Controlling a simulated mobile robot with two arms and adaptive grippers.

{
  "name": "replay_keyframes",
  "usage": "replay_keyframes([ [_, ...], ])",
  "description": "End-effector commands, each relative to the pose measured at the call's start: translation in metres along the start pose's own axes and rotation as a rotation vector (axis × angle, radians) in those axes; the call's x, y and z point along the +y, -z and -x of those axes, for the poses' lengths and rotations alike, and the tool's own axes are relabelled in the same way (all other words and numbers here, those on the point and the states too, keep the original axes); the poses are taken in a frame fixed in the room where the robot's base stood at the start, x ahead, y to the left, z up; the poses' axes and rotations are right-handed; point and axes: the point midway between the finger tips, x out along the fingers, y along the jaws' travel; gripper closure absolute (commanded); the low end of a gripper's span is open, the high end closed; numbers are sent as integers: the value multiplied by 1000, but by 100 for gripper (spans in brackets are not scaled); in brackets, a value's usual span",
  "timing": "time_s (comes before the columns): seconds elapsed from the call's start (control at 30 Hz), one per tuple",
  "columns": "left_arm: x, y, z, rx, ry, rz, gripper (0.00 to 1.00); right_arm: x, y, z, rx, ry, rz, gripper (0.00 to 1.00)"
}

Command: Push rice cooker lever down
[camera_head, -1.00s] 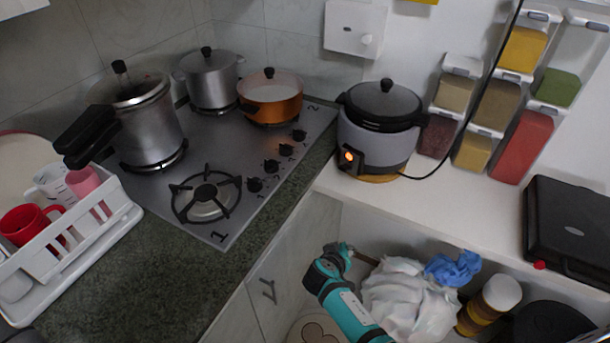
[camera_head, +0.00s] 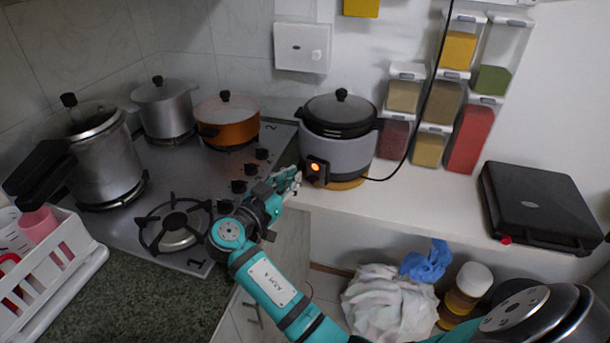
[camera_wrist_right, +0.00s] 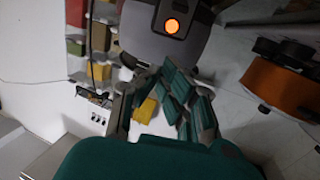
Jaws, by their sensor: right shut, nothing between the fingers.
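The rice cooker (camera_head: 338,138) stands on the white counter, grey with a black lid. On its front is a dark panel with a glowing orange light (camera_head: 315,167); the lever itself is too small to make out. My right gripper (camera_head: 296,178) is just in front and to the left of this panel, shut and empty. In the right wrist view the rice cooker (camera_wrist_right: 148,40) is at the top, with its orange light (camera_wrist_right: 171,26) beyond the fingers (camera_wrist_right: 168,98). I cannot tell whether the fingers touch it. My left gripper is not in view.
The stove (camera_head: 150,215) with several pots is to the left. A black cable (camera_head: 405,150) runs from the cooker up the wall. Spice dispensers (camera_head: 428,150) hang behind to the right. A black appliance (camera_head: 540,205) sits on the right; the counter between is clear.

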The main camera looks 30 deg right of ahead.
Motion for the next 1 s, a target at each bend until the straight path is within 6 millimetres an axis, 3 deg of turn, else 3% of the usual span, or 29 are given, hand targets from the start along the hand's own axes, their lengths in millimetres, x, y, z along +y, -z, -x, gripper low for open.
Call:
replay_keyframes([
  [0.17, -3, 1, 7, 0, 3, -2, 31, 1, 3, -21, 3, -3, 3, 100],
  [0.53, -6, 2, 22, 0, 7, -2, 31, 1, 2, -99, 1, -3, 3, 100],
  [0.8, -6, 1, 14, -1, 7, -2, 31, 0, -38, -86, -9, 2, 8, 100],
  [1.0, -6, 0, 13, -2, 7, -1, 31, 0, -40, -85, -4, 1, 4, 100],
])
